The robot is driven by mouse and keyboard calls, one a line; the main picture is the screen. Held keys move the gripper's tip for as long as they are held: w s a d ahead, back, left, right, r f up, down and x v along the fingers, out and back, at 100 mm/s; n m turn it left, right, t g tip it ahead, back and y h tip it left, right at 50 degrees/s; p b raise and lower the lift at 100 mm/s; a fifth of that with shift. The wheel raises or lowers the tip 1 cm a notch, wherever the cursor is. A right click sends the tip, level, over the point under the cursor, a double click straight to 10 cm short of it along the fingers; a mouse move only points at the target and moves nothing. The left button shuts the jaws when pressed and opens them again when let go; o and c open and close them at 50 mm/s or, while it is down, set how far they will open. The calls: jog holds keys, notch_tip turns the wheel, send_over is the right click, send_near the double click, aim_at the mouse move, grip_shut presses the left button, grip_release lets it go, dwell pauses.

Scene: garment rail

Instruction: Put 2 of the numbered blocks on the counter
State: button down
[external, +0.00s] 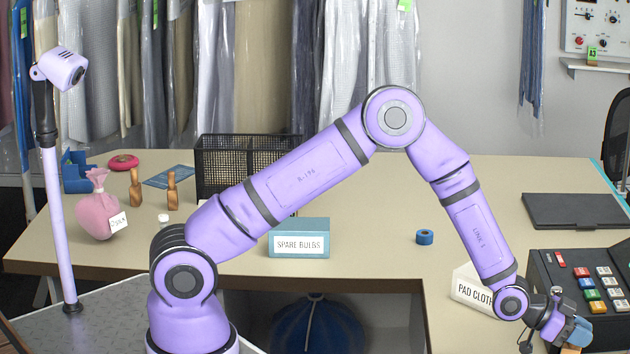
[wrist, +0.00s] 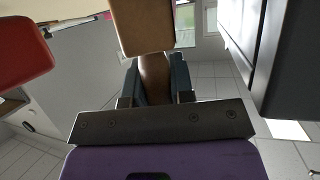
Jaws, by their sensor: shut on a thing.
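My gripper (external: 575,335) is low at the right, in front of the cash register. In the wrist view its dark jaws (wrist: 154,85) are shut around the narrow round neck of a brown wooden piece (wrist: 145,25) with a wide flat-sided end. Part of this piece shows orange-brown at the gripper in the external view (external: 577,347). Two brown wooden pieces with narrow necks, one (external: 136,188) and another (external: 172,189), stand upright on the counter (external: 370,200) at the left. I can read no numbers on any of them.
The cash register (external: 575,280) and a pad cloth box (external: 472,290) are close to my gripper. A spare bulbs box (external: 299,240), a black wire basket (external: 235,160), a pink bag (external: 97,212) and blue tape (external: 424,237) stand on the counter. The counter's middle right is mostly clear.

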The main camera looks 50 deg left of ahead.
jog(key=c, duration=0.9)
grip_release()
jog(key=v, duration=1.1)
jog(key=shift+f, duration=0.1)
